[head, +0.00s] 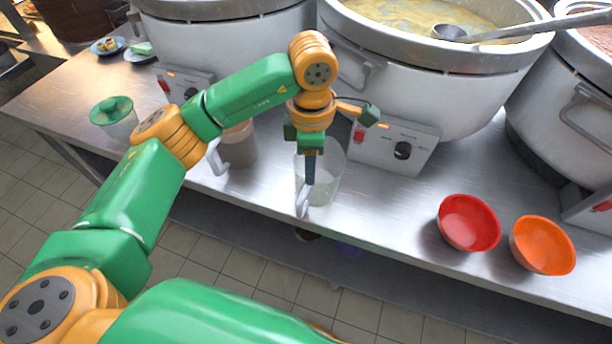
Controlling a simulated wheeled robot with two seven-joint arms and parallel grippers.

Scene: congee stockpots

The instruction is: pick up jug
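A clear, empty-looking jug (329,178) stands on the steel counter near its front edge, with its pale handle (302,202) facing the front. My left gripper (309,180) points down in front of the jug, just above or at the handle. Its fingers line up in this view, so I cannot tell whether they are apart or touching the handle. A second jug (241,150) with brown contents stands to the left, partly behind my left arm. My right gripper is not in view.
Large pots stand along the back, the middle one (430,90) with a ladle (500,33). A red bowl (469,223) and an orange bowl (543,246) stand at the right. A green-lidded container (115,117) is at the left. The counter (390,210) is clear right of the jug.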

